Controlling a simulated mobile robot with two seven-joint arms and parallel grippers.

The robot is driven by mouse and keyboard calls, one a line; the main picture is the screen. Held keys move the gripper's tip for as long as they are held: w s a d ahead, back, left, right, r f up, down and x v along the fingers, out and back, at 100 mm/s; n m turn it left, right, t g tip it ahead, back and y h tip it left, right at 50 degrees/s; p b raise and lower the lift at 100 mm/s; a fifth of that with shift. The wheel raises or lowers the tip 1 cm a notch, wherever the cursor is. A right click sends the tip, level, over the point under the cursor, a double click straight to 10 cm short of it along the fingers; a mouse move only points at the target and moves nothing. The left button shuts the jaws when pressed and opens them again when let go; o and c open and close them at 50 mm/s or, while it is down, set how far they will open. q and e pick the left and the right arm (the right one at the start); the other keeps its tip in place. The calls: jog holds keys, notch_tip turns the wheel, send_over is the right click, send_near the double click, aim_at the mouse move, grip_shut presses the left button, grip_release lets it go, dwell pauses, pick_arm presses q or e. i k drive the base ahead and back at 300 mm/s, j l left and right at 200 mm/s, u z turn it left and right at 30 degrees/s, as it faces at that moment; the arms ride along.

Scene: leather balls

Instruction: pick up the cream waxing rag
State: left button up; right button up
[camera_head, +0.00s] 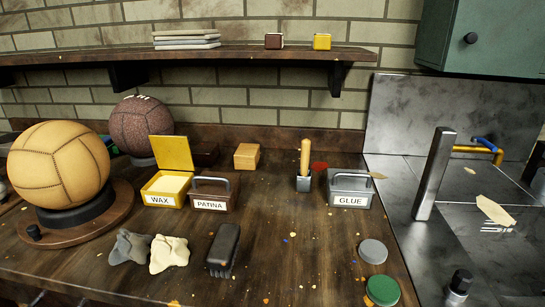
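The cream waxing rag (169,254) lies crumpled on the wooden workbench (300,265), at the front left. A dark grey rag (130,247) lies just to its left, at its edge. A black brush (223,249) lies to its right with a small gap between them. Nothing covers the cream rag. Neither of my grippers shows in the head view.
Behind the rags stand the open yellow wax tin (166,190) and the brown patina box (212,194). A tan ball (58,165) rests on a stand at left. The grey glue box (350,190) is right. The bench's front middle is mostly clear.

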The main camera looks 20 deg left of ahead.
aim_at(166, 251)
jog(key=u, duration=1.6)
